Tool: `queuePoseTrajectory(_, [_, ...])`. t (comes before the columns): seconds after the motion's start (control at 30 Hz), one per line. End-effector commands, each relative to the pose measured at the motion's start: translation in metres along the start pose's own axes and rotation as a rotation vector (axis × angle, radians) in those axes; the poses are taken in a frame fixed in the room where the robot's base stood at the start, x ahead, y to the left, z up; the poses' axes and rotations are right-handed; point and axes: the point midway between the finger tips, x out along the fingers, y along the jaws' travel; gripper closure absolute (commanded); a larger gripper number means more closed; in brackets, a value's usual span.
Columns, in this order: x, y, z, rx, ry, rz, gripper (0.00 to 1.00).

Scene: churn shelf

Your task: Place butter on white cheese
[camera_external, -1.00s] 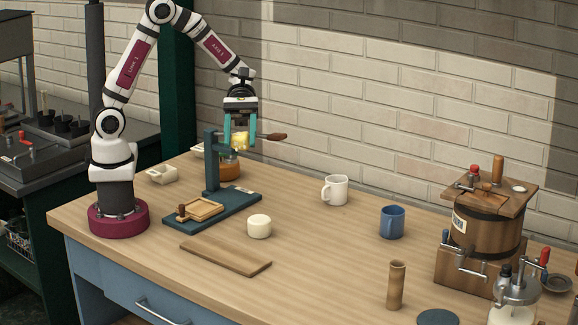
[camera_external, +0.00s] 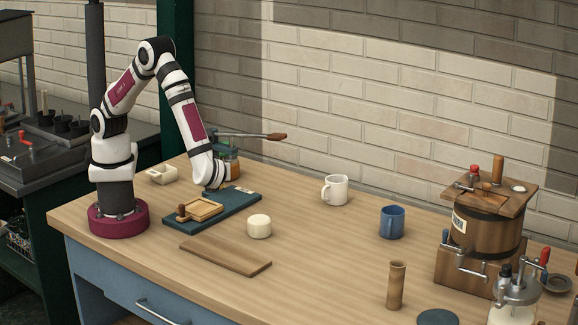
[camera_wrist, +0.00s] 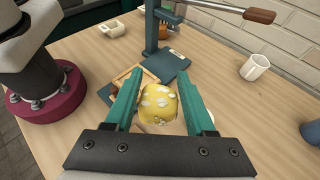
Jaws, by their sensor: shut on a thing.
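The butter is a yellow block with pale spots (camera_wrist: 158,106), held between the teal fingers of my gripper (camera_wrist: 160,90) in the wrist view. The fingers are shut on its two sides. In the external view my own wrist hides the gripper and the butter, above the press base. The white cheese (camera_external: 259,226) is a short round cream-white piece standing on the table, right of the press base. In the wrist view I cannot clearly make out the cheese; the butter and gripper cover that area.
The blue-green press base (camera_external: 238,204) carries a wooden frame (camera_external: 205,209), close to my wrist; its long handle (camera_external: 274,136) sticks out right. A wooden board (camera_external: 226,256) lies in front. A white mug (camera_external: 335,190), a blue mug (camera_external: 392,223) and a churn (camera_external: 487,232) stand right.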

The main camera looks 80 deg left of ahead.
Motion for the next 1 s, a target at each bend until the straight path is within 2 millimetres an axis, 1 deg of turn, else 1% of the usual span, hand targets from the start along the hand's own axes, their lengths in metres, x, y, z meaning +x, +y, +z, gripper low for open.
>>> queuePoseTrajectory(0.03, [-0.008,-0.007,0.001,0.052,0.0,-0.128,1.0])
queuePoseTrajectory(0.1, [-0.021,-0.02,-0.001,0.13,-0.001,-0.311,1.0])
queuePoseTrajectory(0.2, [-0.042,-0.034,-0.004,0.213,-0.001,-0.51,1.0])
queuePoseTrajectory(0.3, [-0.053,-0.041,-0.007,0.256,-0.001,-0.615,1.0])
queuePoseTrajectory(0.33, [-0.051,-0.044,-0.008,0.263,-0.003,-0.63,1.0])
queuePoseTrajectory(0.37, [-0.047,-0.048,-0.009,0.267,-0.004,-0.638,1.0])
queuePoseTrajectory(0.43, [-0.029,-0.059,-0.014,0.27,-0.005,-0.638,1.0])
queuePoseTrajectory(0.5, [-0.006,-0.072,-0.02,0.27,-0.003,-0.634,1.0])
queuePoseTrajectory(0.6, [0.024,-0.091,-0.027,0.268,-0.003,-0.633,1.0])
queuePoseTrajectory(0.7, [0.044,-0.105,-0.033,0.266,-0.002,-0.636,1.0])
queuePoseTrajectory(0.83, [0.058,-0.113,-0.041,0.267,-0.002,-0.638,1.0])
queuePoseTrajectory(0.9, [0.064,-0.113,-0.055,0.27,-0.004,-0.639,1.0])
queuePoseTrajectory(1.0, [0.07,-0.113,-0.07,0.267,-0.003,-0.64,1.0])
